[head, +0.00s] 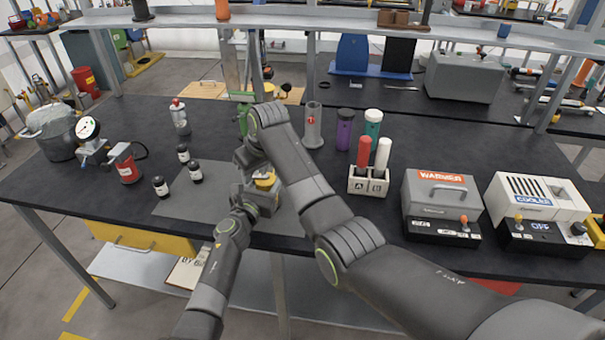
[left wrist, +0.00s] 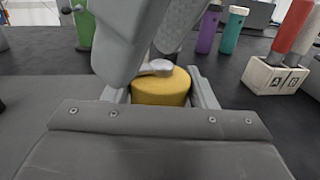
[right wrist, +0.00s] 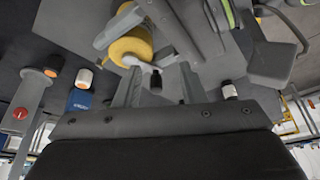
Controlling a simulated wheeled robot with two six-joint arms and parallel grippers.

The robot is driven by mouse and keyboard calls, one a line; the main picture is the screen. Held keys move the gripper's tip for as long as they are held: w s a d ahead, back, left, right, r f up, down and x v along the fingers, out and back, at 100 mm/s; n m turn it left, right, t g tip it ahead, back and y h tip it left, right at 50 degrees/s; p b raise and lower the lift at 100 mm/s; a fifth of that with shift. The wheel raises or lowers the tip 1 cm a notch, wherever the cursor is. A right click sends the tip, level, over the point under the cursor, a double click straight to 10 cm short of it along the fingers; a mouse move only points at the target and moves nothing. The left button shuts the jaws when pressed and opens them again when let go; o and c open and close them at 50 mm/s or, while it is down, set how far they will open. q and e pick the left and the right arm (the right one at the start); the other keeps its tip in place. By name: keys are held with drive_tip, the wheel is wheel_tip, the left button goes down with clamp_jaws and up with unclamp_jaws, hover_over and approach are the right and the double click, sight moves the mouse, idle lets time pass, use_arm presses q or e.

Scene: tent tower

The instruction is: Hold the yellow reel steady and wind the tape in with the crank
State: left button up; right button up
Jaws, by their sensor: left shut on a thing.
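The yellow reel (head: 265,181) is at the front middle of the bench, on the grey mat. In the left wrist view the reel (left wrist: 160,88) sits between the fingers of my left gripper (head: 260,197), which is shut on its sides. A pale grey crank (left wrist: 156,68) lies across the top of the reel. My right gripper (right wrist: 160,78) is close above the reel, its fingers apart. My right arm hides part of the reel and crank. I cannot make out the tape.
Several dark vials (head: 160,186) and a gauge (head: 89,130) are left of the reel. A two-slot holder (head: 369,182), the warmer (head: 440,194) and the cooler (head: 541,199) stand to the right. A grey cylinder (head: 313,130) is behind my right arm.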

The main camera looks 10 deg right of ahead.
drive_tip(key=v, duration=1.1)
drive_tip(key=s+d+f+t+y, duration=0.4)
drive_tip(key=s+f+t+y, duration=0.15)
drive_tip(key=f+t, duration=0.2)
drive_tip(key=x, duration=1.2)
drive_tip(key=shift+w+f+n, duration=0.2)
drive_tip(key=shift+n, duration=0.2)
drive_tip(key=n+g+y, duration=0.1)
drive_tip(key=d+n+g+y, duration=0.1)
drive_tip(key=n+g+y, duration=0.1)
drive_tip(key=n+g, duration=0.1)
drive_tip(key=shift+s+d+r+y, duration=0.1)
drive_tip(key=shift+s+d+y, duration=0.15)
drive_tip(key=shift+s, duration=0.1)
drive_tip(key=v, duration=1.2)
drive_tip(key=shift+w, duration=0.15)
